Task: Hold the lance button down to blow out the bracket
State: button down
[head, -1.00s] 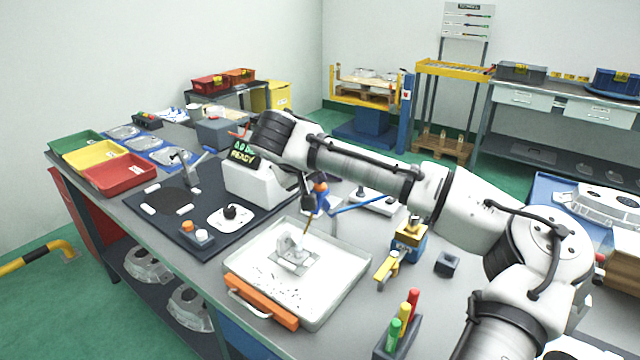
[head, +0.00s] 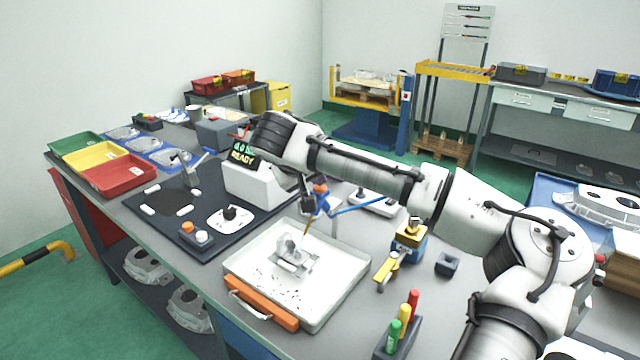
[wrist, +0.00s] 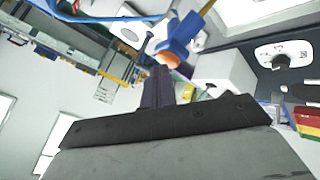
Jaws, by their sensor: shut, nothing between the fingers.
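The blue air lance (head: 323,204) stands tilted over the tray, its thin brass nozzle pointing down at the bracket. Its orange button (head: 320,187) is at the top; in the wrist view the button (wrist: 168,60) shows just beyond my fingertips. The grey cast bracket (head: 292,252) lies in the white tray (head: 345,290), with dark specks around it. My gripper (head: 307,204) is shut and empty, beside the lance near the button. In the wrist view its dark fingers (wrist: 159,72) end very close to the button; I cannot tell whether they touch it.
A blue hose (head: 370,206) runs right from the lance. A white box with a READY display (head: 243,156) stands behind the tray. A dark mat (head: 165,212) is to the left. Yellow-and-blue gear (head: 408,243) and a holder with coloured pens (head: 398,340) stand right of the tray.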

aim_at(318, 189)
jog(key=shift+r, duration=0.1)
dwell(0.7)
jog(key=shift+r+p, duration=0.65)
jog(key=shift+r, duration=0.25)
jog(key=shift+r+p, duration=1.65)
jog(key=shift+r, duration=0.9)
jog(key=shift+f, duration=0.1)
